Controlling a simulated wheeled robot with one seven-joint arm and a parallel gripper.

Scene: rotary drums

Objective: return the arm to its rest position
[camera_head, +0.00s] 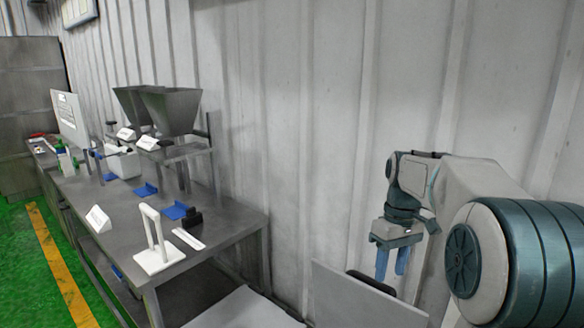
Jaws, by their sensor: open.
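My gripper (391,264) hangs at the right side of the head view, with its blue fingers pointing down. The two fingers stand apart and nothing shows between them. My arm (487,187) reaches in from the right edge, bent in front of the corrugated wall. The gripper is well to the right of the workbench and touches nothing that I can see.
A long grey workbench (237,222) runs along the wall on the left. It bears two metal hoppers (172,108), a white stand (157,240), blue brackets (174,211) and small white signs (98,218). The corrugated wall (300,120) is behind the arm. Green floor with a yellow stripe (62,270) lies at left.

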